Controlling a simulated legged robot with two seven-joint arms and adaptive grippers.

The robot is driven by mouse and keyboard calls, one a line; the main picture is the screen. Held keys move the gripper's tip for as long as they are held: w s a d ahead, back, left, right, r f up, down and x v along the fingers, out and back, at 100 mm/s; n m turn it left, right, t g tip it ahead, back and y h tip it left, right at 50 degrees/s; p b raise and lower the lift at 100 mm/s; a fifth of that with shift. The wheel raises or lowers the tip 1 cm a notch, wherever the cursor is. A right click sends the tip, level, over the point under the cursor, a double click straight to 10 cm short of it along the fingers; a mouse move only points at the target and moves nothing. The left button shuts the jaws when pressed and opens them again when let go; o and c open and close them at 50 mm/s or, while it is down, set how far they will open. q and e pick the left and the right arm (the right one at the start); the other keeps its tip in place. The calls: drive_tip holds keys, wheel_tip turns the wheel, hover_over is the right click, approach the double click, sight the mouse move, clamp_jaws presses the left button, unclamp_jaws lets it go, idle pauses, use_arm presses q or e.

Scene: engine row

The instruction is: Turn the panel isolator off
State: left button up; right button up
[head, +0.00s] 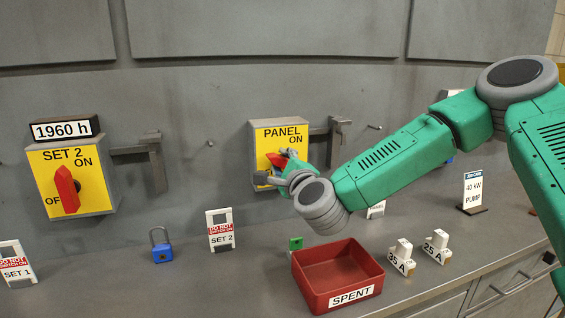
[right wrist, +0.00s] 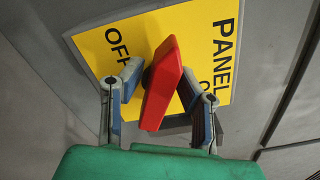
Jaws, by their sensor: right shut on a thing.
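The panel isolator (head: 261,140) is a yellow-faced box on the grey wall, marked PANEL, with ON at its upper right. Its red handle (head: 276,160) is partly hidden by my right gripper (head: 283,172). In the right wrist view the handle (right wrist: 163,82) stands out from the yellow plate (right wrist: 103,52), with OFF readable and ON mostly covered. My right gripper (right wrist: 158,88) has a finger on each side of the handle and is shut on it. The handle lies slanted across the plate; I cannot tell which mark it points to. My left gripper is not in view.
The SET 2 isolator (head: 90,183) is on the wall at left, under a 1960 h display (head: 62,129). A red SPENT tray (head: 372,281), a blue padlock (head: 162,253), tags and white fuses (head: 400,257) stand on the grey ledge. A lever bracket (head: 338,130) sits right of the panel isolator.

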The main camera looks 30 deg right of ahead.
drive_tip(key=n, duration=0.2)
drive_tip(key=f+n, duration=0.1)
drive_tip(key=n, duration=0.1)
drive_tip(key=shift+a, duration=0.15)
drive_tip(key=shift+s+f+n, duration=0.1)
drive_tip(key=shift+f+n, duration=0.05)
drive_tip(key=shift+n, duration=0.55)
drive_tip(key=shift+f, duration=0.1)
clamp_jaws()
drive_tip(key=o, duration=0.9)
unclamp_jaws()
drive_tip(key=shift+r, duration=0.3)
drive_tip(key=v, duration=1.1)
drive_tip(key=shift+s, duration=0.4)
